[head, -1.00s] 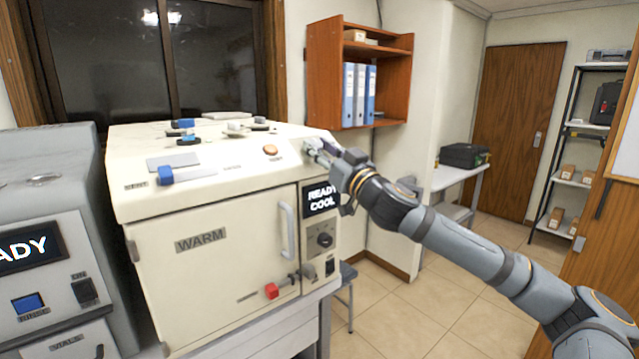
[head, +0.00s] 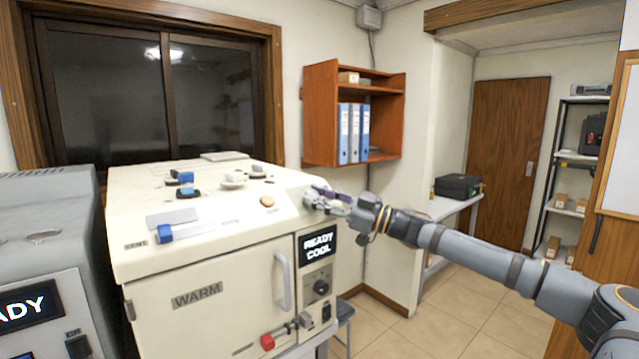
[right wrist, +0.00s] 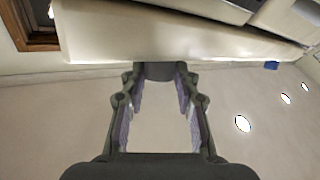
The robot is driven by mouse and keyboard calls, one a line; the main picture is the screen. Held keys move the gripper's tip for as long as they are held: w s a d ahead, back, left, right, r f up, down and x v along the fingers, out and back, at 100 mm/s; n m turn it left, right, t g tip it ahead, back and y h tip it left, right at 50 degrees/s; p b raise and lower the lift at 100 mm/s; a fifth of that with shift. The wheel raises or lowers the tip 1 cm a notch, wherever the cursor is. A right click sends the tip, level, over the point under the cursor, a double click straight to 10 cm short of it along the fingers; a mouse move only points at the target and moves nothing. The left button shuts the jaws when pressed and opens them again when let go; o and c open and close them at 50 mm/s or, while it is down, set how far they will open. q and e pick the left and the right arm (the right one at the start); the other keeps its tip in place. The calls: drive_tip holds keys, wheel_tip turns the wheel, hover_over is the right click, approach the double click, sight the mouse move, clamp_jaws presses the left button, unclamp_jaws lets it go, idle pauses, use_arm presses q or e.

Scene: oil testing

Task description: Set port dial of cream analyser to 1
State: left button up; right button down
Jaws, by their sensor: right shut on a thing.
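The cream analyser (head: 207,254) stands at the left with its door marked WARM and a dark screen (head: 318,244) reading READY COOL. My right gripper (head: 318,197) is at the upper right corner of its sloped front. In the right wrist view, the two fingers (right wrist: 161,86) close around a dark grey round knob, seemingly the port dial (right wrist: 159,71), at the cream body's edge. The gripper mostly hides this dial in the head view, and its pointer and numbers cannot be read. My left gripper is in neither view.
The sloped front also bears a blue-ended slider (head: 166,233) and an orange button (head: 267,201). A grey machine (head: 42,250) stands close at the left. Floor at the right is clear.

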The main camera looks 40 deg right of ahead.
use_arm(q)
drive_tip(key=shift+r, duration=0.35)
use_arm(e)
drive_tip(key=c, duration=1)
unclamp_jaws()
drive_tip(key=shift+w, duration=0.1)
wheel_tip(320, 180, up, 10)
drive_tip(key=shift+f, duration=0.1)
